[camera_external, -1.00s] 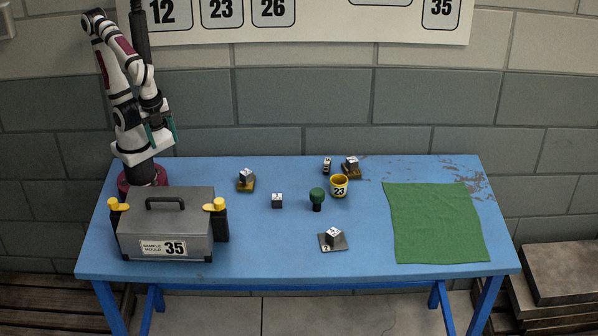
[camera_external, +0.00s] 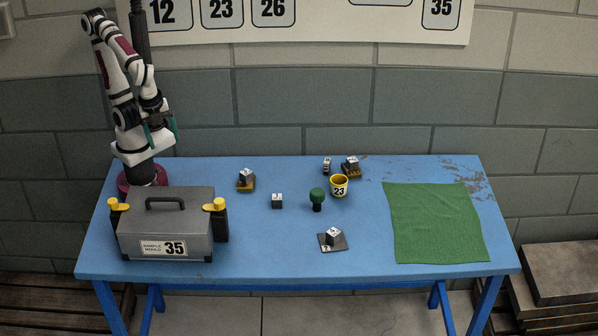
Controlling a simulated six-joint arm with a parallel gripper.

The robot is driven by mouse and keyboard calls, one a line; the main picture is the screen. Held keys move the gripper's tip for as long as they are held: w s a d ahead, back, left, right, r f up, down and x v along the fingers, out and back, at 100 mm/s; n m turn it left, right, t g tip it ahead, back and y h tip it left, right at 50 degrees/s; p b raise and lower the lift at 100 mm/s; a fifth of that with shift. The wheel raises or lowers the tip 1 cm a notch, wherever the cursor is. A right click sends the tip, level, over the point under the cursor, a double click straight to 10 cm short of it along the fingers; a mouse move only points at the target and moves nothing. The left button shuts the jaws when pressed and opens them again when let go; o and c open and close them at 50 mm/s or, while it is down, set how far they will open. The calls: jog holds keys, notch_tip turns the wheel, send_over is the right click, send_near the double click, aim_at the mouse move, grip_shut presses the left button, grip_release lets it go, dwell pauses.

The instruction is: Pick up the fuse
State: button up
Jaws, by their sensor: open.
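No thing is plainly marked as a fuse at this size. A small upright white piece with dark markings (camera_external: 327,166) stands at the back of the blue table and may be the fuse, but I cannot tell. My gripper (camera_external: 162,134) has teal fingers, which are apart with nothing seen between them. It is raised at the back left, above the table's left end, well away from the small pieces.
A grey mould case (camera_external: 165,222) stands front left. Small blocks sit on a yellow base (camera_external: 246,186), a brown base (camera_external: 351,174) and a grey plate (camera_external: 325,245). A loose cube (camera_external: 277,201), green-headed knob (camera_external: 317,196), yellow cup (camera_external: 339,187) and green cloth (camera_external: 437,225) lie around.

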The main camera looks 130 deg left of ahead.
jog(key=w+a+f+n+t+y, duration=0.15)
jog(key=w+a+n, duration=0.25)
jog(key=w+a, duration=0.55)
jog(key=n+t+y, duration=0.3)
jog(key=n+t, duration=0.4)
jog(key=t, duration=0.3)
send_near(327, 161)
jog(key=shift+s+d, duration=0.55)
jog(key=shift+s, duration=0.05)
jog(key=shift+a+f+n, duration=0.2)
jog(key=shift+a+n, duration=0.1)
jog(key=shift+t+y, duration=0.25)
jog(key=x, duration=1.1)
jog(key=shift+w, duration=0.25)
grip_shut()
